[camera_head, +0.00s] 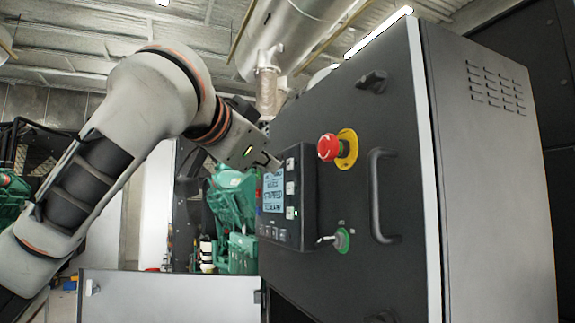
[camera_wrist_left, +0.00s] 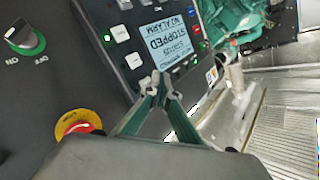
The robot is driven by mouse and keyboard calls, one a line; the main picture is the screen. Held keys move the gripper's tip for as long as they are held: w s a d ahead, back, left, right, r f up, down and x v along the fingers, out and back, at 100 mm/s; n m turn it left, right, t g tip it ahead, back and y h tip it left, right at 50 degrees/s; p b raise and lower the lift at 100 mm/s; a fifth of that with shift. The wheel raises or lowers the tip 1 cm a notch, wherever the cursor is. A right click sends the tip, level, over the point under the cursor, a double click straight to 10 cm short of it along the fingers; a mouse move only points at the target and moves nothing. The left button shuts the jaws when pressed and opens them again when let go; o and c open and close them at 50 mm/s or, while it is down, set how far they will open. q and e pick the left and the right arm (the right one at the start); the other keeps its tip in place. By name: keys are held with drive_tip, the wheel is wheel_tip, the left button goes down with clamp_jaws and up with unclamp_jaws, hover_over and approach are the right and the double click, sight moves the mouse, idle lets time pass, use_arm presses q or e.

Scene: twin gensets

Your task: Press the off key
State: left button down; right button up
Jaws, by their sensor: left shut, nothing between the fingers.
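The control panel (camera_head: 295,232) is a dark box on the cabinet door, with a lit display (camera_head: 273,190) and several small keys. In the left wrist view the display (camera_wrist_left: 166,45) appears upside down and reads "STOPPED" and "NO ALARM". White keys (camera_wrist_left: 133,60) line one side of it, and small coloured keys (camera_wrist_left: 197,31) line another. I cannot read which key is the off key. My left gripper (camera_wrist_left: 160,80) is shut and empty, with its tips in front of the panel near the display's edge. Contact cannot be told. My right gripper is not in view.
A red emergency stop (camera_head: 329,147) on a yellow ring and a green-ringed rotary switch (camera_head: 342,240) marked OFF and ON sit beside the panel. A black door handle (camera_head: 381,196) stands out further right. Green engine parts (camera_head: 232,205) lie behind.

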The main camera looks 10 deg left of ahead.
use_arm(q)
drive_tip(key=shift+d, duration=0.1)
idle(0.6)
drive_tip(key=shift+w+d, duration=0.25)
drive_tip(key=shift+d, duration=0.05)
drive_tip(key=shift+w+d, duration=0.25)
drive_tip(key=shift+d, duration=0.1)
idle(0.8)
drive_tip(key=shift+a, duration=0.1)
drive_tip(key=shift+s+a+b, duration=0.4)
drive_tip(key=shift+s+a, duration=0.1)
drive_tip(key=shift+a, duration=0.15)
drive_tip(key=s+a+b, duration=0.1)
drive_tip(key=a, duration=0.1)
drive_tip(key=s+a, duration=0.2)
drive_tip(key=a, duration=0.1)
drive_tip(key=shift+s+b, duration=0.2)
drive_tip(key=shift+b, duration=0.2)
